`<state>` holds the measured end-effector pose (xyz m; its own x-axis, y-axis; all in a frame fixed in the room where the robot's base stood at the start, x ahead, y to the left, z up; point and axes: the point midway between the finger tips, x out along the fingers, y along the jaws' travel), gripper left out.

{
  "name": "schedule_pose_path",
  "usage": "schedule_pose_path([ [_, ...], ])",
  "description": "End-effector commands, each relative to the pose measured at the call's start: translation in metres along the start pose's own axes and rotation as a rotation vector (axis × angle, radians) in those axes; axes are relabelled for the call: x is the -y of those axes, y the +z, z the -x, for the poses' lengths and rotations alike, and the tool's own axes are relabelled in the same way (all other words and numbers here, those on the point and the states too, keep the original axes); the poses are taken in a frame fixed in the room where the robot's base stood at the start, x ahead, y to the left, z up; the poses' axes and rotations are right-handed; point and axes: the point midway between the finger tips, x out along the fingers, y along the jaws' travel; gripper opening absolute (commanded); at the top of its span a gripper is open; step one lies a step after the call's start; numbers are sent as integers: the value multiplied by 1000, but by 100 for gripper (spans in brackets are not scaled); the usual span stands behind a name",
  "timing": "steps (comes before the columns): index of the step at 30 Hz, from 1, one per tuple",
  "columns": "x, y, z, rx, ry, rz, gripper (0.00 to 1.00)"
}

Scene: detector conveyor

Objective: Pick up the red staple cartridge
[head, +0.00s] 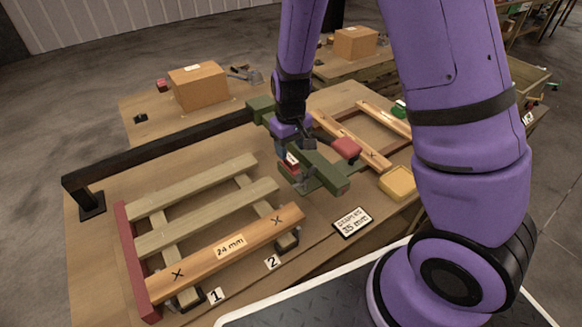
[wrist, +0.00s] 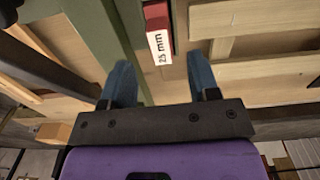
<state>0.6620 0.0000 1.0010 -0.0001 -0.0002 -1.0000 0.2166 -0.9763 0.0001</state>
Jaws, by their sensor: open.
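A red cartridge (wrist: 156,14) with a white "25 mm" label is at the top of the wrist view, beside a green beam (wrist: 104,35). In the head view, a small red piece with a white label (head: 291,158) shows below my gripper and looks like the same cartridge. A larger red block (head: 346,148) sits to its right. My gripper (wrist: 161,65) is open, with its two blue fingers apart and nothing between them. The cartridge lies ahead of the gap between the fingertips. In the head view my gripper (head: 297,143) is partly hidden by my arm.
A wooden pallet (head: 195,190) with a "24 mm" label lies at the left. A dark rail (head: 160,147) runs behind it. A "STAPLERS 35 mm" sign (head: 352,222) and a yellow tray (head: 397,182) are at the right. A cardboard box (head: 198,86) stands behind.

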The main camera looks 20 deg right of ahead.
Motion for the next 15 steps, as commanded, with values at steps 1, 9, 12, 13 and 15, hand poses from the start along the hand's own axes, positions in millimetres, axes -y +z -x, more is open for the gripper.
schedule_pose_path([
  [1,0,0,-3,1,0,-1,55],
  [9,0,2,-37,3,0,-2,55],
  [12,1,2,-46,2,-1,-2,55],
  [13,1,1,-48,1,-1,-2,55],
  [15,1,1,-50,0,0,-1,55],
])
